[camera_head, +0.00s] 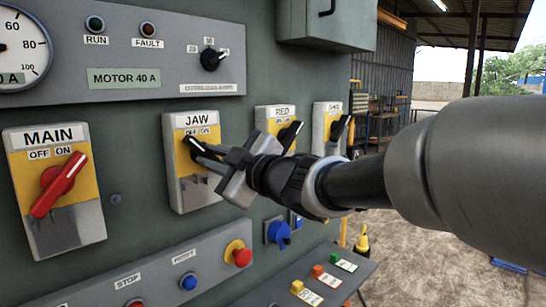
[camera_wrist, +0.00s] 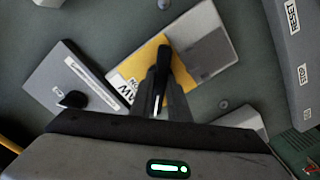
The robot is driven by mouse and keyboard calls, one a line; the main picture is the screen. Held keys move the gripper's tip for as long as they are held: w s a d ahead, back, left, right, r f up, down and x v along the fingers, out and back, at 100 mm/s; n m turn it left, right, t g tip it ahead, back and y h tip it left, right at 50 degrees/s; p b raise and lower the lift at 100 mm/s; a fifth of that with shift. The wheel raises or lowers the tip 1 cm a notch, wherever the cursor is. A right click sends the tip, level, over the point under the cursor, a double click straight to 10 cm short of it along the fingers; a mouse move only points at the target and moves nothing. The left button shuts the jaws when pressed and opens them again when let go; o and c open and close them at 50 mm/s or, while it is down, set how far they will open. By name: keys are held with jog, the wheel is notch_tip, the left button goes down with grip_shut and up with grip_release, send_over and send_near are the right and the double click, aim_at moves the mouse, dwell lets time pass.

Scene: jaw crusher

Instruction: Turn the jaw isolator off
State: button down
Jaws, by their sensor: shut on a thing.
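The jaw isolator (camera_head: 189,193) is a yellow and grey plate labelled JAW, OFF and ON, in the middle of the panel. It also shows in the wrist view (camera_wrist: 214,48), rotated, with its label partly covered. Its black handle (camera_wrist: 164,62) is between my fingers and appears to lean toward the OFF side. My gripper (camera_head: 208,151) is shut on this handle and comes in from the right. The fingers (camera_wrist: 163,95) also show in the wrist view. They hide part of the handle and the OFF label in that view.
The MAIN isolator (camera_head: 56,190) with a red handle is to the left. The RED isolator (camera_head: 275,125) and another isolator (camera_head: 327,125) are to the right, close behind my wrist. A button strip (camera_head: 150,280) juts out below, and a grey box (camera_head: 340,25) juts out above.

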jog(key=c, duration=1.7)
grip_release()
jog(key=shift+d, duration=0.1)
jog(key=p+v, duration=0.3)
jog(key=v, duration=1.4)
jog(key=shift+s, duration=0.2)
jog(key=shift+d, duration=0.1)
